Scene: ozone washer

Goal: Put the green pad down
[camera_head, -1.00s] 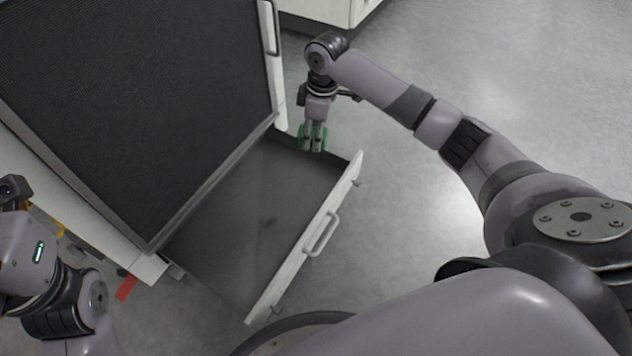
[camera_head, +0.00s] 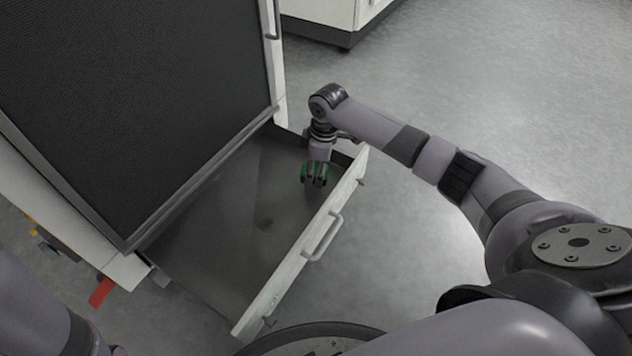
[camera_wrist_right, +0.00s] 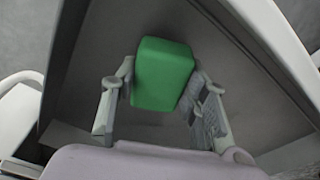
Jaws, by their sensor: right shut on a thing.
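My right gripper (camera_head: 314,180) is shut on the green pad (camera_head: 304,173) and points down over the far end of the open drawer (camera_head: 205,235). In the right wrist view the pad (camera_wrist_right: 162,73) is a green block with rounded edges, held between the two grey fingers of the gripper (camera_wrist_right: 160,88). The dark drawer floor lies beneath the pad; I cannot tell whether they touch. My left gripper is out of view; only part of my left arm shows at the lower left.
The drawer's white front (camera_head: 290,265) with its handle (camera_head: 323,238) stands to the right of the gripper. A large dark-panelled cabinet (camera_head: 130,90) rises on the left. The visible drawer floor is bare. A red piece (camera_head: 102,292) lies at the lower left.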

